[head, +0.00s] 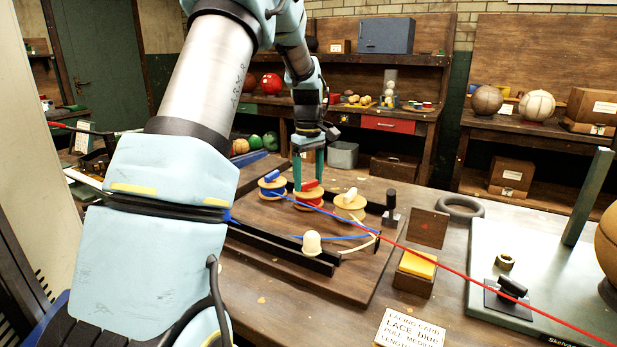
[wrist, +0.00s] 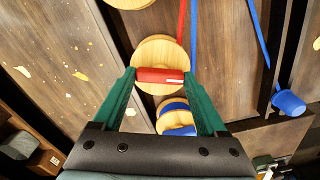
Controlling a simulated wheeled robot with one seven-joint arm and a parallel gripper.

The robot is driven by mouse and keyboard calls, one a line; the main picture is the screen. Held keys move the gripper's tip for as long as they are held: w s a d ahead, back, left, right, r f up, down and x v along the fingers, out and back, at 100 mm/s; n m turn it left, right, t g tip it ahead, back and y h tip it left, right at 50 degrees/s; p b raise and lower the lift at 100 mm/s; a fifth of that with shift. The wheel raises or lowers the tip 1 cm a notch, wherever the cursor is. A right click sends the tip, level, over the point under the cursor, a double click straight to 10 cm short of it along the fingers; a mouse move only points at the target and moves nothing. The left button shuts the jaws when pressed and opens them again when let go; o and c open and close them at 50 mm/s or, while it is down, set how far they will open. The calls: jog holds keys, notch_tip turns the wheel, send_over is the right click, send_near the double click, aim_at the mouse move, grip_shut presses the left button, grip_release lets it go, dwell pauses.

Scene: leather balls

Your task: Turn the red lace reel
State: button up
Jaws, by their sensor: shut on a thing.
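The red lace reel (head: 309,201) is a pale wooden disc with a red bar handle (wrist: 160,76) across its top. It sits in the middle of a row of three on the dark wooden board. My gripper (head: 308,184) reaches down from above, and its green fingers (wrist: 159,77) are shut on the two ends of the red handle. A red lace (head: 445,261) runs from the reel toward the lower right. It also shows at the top of the wrist view (wrist: 182,18).
The blue reel (head: 272,191) stands close on the left and the white reel (head: 350,202) close on the right. A cream rounded peg (head: 312,243) stands at the board's front rail. A blue lace crosses the board. A card and yellow block (head: 417,264) lie to the right.

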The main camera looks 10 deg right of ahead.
aim_at(308, 182)
jog(key=o, duration=1.3)
notch_tip(308, 182, up, 11)
jog(key=b, duration=0.1)
jog(key=shift+c, duration=0.2)
